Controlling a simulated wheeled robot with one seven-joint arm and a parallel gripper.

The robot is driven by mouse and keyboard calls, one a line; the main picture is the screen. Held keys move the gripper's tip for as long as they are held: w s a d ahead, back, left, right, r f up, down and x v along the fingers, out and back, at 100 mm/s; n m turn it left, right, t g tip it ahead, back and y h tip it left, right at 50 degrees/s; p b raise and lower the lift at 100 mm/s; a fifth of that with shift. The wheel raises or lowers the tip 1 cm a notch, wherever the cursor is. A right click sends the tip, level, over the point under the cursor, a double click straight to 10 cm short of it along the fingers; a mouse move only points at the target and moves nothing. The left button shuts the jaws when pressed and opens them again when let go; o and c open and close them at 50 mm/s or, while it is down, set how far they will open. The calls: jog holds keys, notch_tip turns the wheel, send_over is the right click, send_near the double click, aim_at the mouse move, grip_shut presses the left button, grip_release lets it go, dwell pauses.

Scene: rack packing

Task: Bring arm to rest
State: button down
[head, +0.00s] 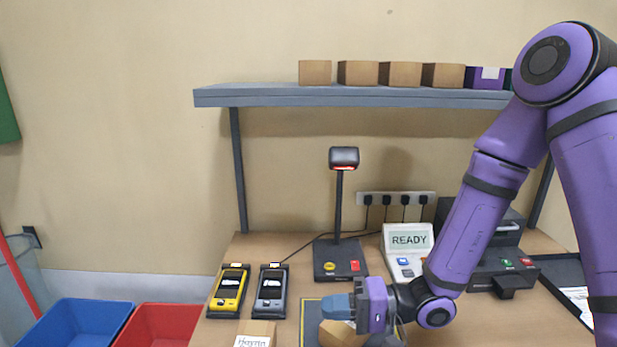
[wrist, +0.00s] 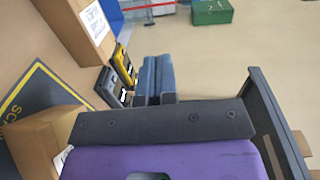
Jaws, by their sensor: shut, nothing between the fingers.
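My purple arm reaches in from the right in the head view. My gripper (head: 330,307) is low over the front of the table, above a dark scan mat (head: 309,330). In the wrist view the two blue-grey fingers of my gripper (wrist: 153,72) lie together with nothing between them. That box (wrist: 40,140) also shows at the lower left of the wrist view. I cannot tell whether the gripper touches it.
A labelled box (head: 257,328) stands left of the mat. Yellow (head: 229,291) and grey (head: 270,291) handhelds lie behind it. A lamp-like scanner (head: 343,158), a READY display (head: 408,240) and a black printer (head: 500,268) stand behind. A shelf (head: 260,95) spans above. Blue (head: 85,318) and red (head: 165,322) bins are left.

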jog(key=s+d+r+t+h, duration=0.1)
jog(key=s+d+r+h, duration=0.3)
jog(key=d+r, duration=0.3)
jog(key=s+d+r+t+h, duration=0.2)
jog(key=s+d+r+h, duration=0.3)
jog(key=d, duration=0.5)
jog(key=s+d+r+t+h, duration=0.2)
jog(key=s+d+r+h, duration=0.3)
jog(key=d+r+h, duration=0.3)
notch_tip(320, 180, up, 3)
jog(key=shift+s+d+r, duration=0.15)
jog(key=shift+d+r, duration=0.05)
jog(key=shift+d, duration=0.15)
